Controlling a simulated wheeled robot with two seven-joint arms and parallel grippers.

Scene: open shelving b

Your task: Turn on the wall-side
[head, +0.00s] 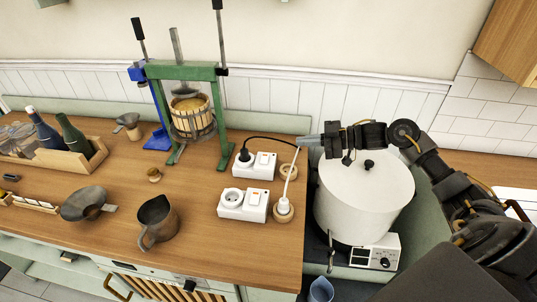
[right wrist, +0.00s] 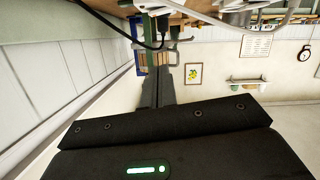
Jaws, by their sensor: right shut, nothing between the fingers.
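The wall-side white socket unit (head: 257,175) stands on the wooden counter, with a black plug (head: 244,155) in its left socket and a rocker switch (head: 264,159) on its right. A second, near white socket unit (head: 243,212) has an empty round socket and a switch with an orange-brown edge. My right gripper (head: 303,141) is shut and empty, pointing left, to the right of the wall-side unit and apart from it. Its closed fingers also show in the right wrist view (right wrist: 155,88). The wall-side switch's on or off state is too small to tell. My left gripper is out of view.
A white lidded pot (head: 362,205) stands below my right wrist. A green-framed press (head: 182,72) stands at the wall. A metal jug (head: 158,222) stands on the near counter.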

